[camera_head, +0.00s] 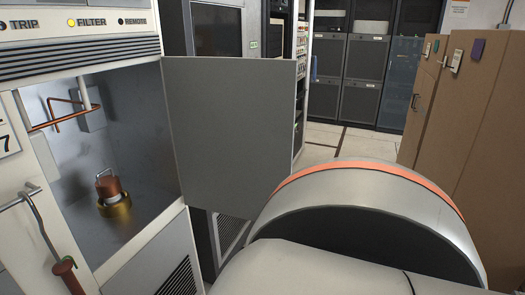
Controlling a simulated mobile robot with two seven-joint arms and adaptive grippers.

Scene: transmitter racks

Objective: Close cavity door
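The cavity door (234,135) is a flat grey panel standing open at the right side of the cavity. Its left edge meets the cabinet at the right of the opening, and it swings out to the right. The open cavity (135,120) shows metal walls, a copper pipe (70,115) and a copper and brass fitting with a wire handle (113,195). My own large white arm link with an orange band fills the lower right, partly in front of the door's lower right corner. Neither of my grippers shows in this view.
A metal rod with a reddish grip (66,270) hangs at the cabinet's lower left. Dark racks (365,75) stand at the back. Brown cabinets (470,125) line the right side. Tiled floor (325,145) is open between them.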

